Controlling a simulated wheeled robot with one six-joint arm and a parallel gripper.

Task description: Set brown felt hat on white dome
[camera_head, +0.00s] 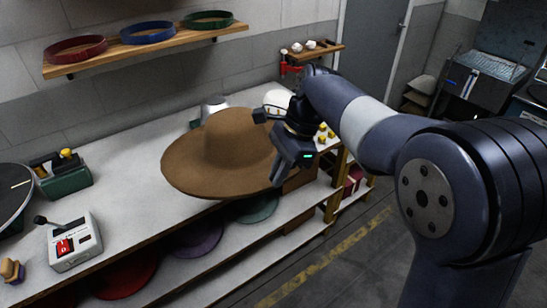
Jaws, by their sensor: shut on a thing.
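The brown felt hat (237,139) has a wide round brim and a rounded crown. It is held above the white bench, crown up and slightly tilted. My gripper (272,150) is at the hat's right side and is shut on its brim; the fingertips are partly hidden by the gripper body. A white dome (277,100) shows just behind my gripper, to the right of the hat, partly covered by my arm. I cannot tell how far the hat is from the dome.
The white bench (130,200) is clear left of the hat. A control box with a red switch (75,243) and a green device (64,174) stand on the left. A wooden shelf (140,50) with coloured bands hangs above. Coloured hat shapes lie on the lower shelf.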

